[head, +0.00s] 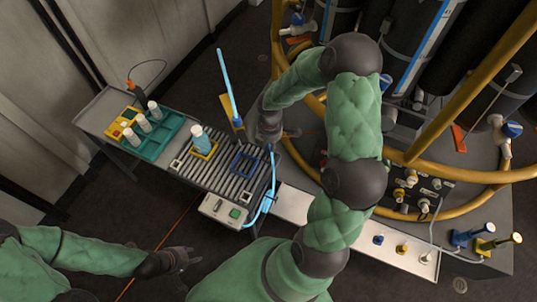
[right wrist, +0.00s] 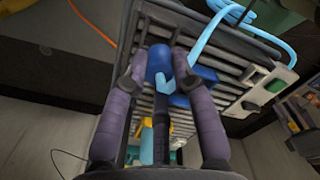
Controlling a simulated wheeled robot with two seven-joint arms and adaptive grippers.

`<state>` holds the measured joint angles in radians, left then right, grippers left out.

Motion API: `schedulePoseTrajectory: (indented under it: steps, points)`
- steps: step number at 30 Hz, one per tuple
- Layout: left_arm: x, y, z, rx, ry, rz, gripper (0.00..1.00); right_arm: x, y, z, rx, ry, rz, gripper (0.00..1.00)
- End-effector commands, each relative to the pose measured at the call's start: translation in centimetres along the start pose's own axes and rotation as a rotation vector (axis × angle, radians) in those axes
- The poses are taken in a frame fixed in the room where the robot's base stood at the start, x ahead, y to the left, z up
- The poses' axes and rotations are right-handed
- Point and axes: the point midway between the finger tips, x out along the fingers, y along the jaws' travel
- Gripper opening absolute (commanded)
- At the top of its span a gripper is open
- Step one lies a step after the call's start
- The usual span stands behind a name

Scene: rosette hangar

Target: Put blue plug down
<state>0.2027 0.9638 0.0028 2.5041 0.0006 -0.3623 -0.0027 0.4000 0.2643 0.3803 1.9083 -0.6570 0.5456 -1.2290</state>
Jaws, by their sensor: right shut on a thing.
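My right gripper (head: 268,130) is over the far right end of the roller conveyor in the head view. In the right wrist view its two fingers (right wrist: 163,95) are closed around the blue plug (right wrist: 158,62), with a light blue piece at its side. The fingers hide part of the plug, and the hand hides it in the head view. A blue square frame (head: 243,163) lies on the rollers, just left of and below the gripper. My left gripper (head: 180,261) is low at the left, empty, with its fingers apart.
The roller conveyor (head: 215,182) also bears a yellow frame with a white-capped bottle (head: 199,138). A teal tray (head: 157,131) with bottles stands left. A light blue hose (head: 272,180) hangs at the conveyor's right end, by a control box (head: 222,211). Yellow rails (head: 450,95) rise right.

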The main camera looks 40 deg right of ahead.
Motion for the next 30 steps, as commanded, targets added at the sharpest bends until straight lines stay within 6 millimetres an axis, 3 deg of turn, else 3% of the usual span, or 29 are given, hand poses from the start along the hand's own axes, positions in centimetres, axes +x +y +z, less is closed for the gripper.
schedulePoseTrajectory:
  steps: [13, 30]
  points:
    - [2.7, -1.0, -0.2, 0.000, 0.001, 0.000, 0.40, 5.5, 0.1, 0.0, 0.001, 0.001, 0.001, 0.04]
    - [3.0, -1.1, -0.2, 0.000, 0.002, 0.000, 0.40, 6.4, 0.0, 0.0, 0.001, 0.001, 0.001, 0.04]
